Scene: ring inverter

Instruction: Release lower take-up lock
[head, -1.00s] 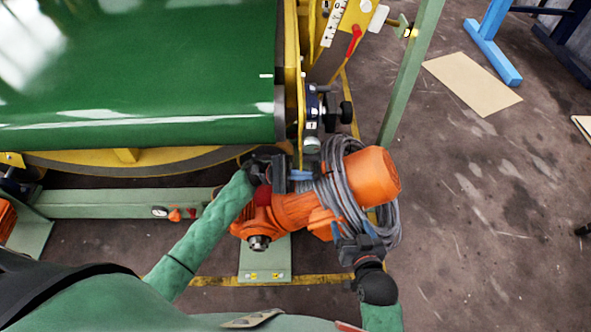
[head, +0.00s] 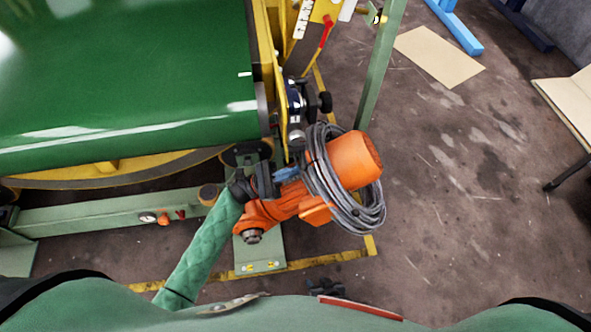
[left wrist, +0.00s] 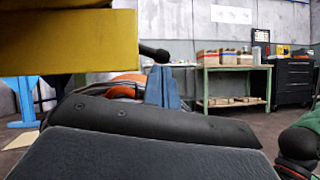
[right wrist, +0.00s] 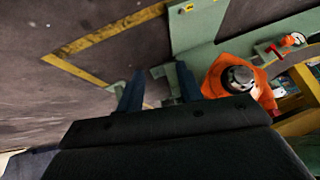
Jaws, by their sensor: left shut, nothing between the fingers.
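A black knob (head: 325,102) sticks out to the right of a small dark unit with a white label (head: 296,100), on the yellow side frame beside the green belt. I cannot tell which part is the lower take-up lock. My left gripper (head: 287,175) is shut and empty below this unit, close above the orange gearmotor (head: 268,212). In the left wrist view its blue fingers (left wrist: 162,88) are together, near a black handle (left wrist: 155,53) and a yellow block (left wrist: 75,42). My right gripper (head: 326,287) is low, near my body. Its fingers (right wrist: 158,92) are apart and empty.
The green belt roll (head: 120,80) fills the upper left. A coiled grey cable (head: 345,205) hangs around the orange motor. A green post (head: 380,75) rises to its right. A green crossbar (head: 100,216) with small red handles runs left. The floor at right is mostly clear.

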